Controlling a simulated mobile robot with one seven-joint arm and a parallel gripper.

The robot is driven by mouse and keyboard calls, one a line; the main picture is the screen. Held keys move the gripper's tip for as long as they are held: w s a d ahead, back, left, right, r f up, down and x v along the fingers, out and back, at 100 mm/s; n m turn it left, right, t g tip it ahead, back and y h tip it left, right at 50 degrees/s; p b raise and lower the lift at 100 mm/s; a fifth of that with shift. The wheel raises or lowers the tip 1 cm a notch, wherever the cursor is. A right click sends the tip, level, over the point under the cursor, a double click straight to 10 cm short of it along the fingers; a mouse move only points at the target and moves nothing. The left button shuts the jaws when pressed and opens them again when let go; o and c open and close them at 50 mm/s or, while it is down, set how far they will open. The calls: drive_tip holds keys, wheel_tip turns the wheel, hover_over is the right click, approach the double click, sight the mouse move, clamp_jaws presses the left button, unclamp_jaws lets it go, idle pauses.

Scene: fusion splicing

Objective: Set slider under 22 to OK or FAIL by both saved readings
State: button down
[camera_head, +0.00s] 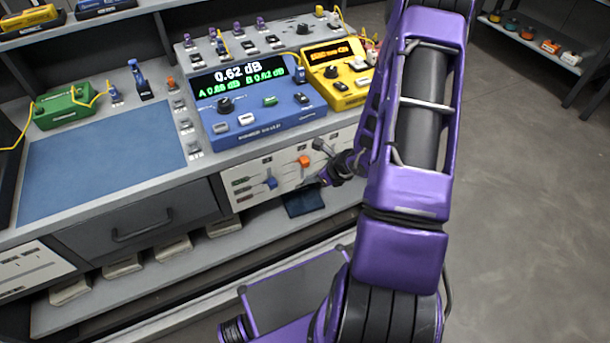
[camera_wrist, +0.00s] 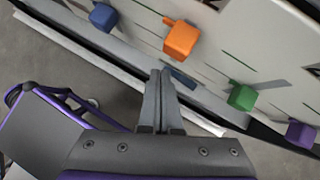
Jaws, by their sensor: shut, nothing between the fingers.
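The blue power meter (camera_head: 262,118) shows a large 0.62 dB and, below it, smaller green A and B readings; B looks like 0.62 dB, and A is too blurred to be sure. Below it, a white panel (camera_head: 238,172) carries a blue slider knob (camera_head: 270,183) and an orange slider knob (camera_head: 304,161). The wrist view shows the blue (camera_wrist: 103,17), orange (camera_wrist: 181,39), green (camera_wrist: 242,97) and purple (camera_wrist: 300,134) knobs. The number 22 cannot be read. My gripper (camera_wrist: 161,74) is shut and empty, in front of the panel between the orange and green knobs, apart from both.
A yellow device (camera_head: 343,85) with an orange display stands right of the meter. A green box (camera_head: 63,107) and blue mat (camera_head: 100,160) lie on the bench at left. A drawer (camera_head: 140,222) is shut below. Open floor (camera_head: 530,200) lies to the right.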

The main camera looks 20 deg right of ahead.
drive_tip(key=s, duration=0.5)
drive_tip(key=shift+s+d, duration=0.1)
drive_tip(key=shift+s, duration=0.25)
idle(0.4)
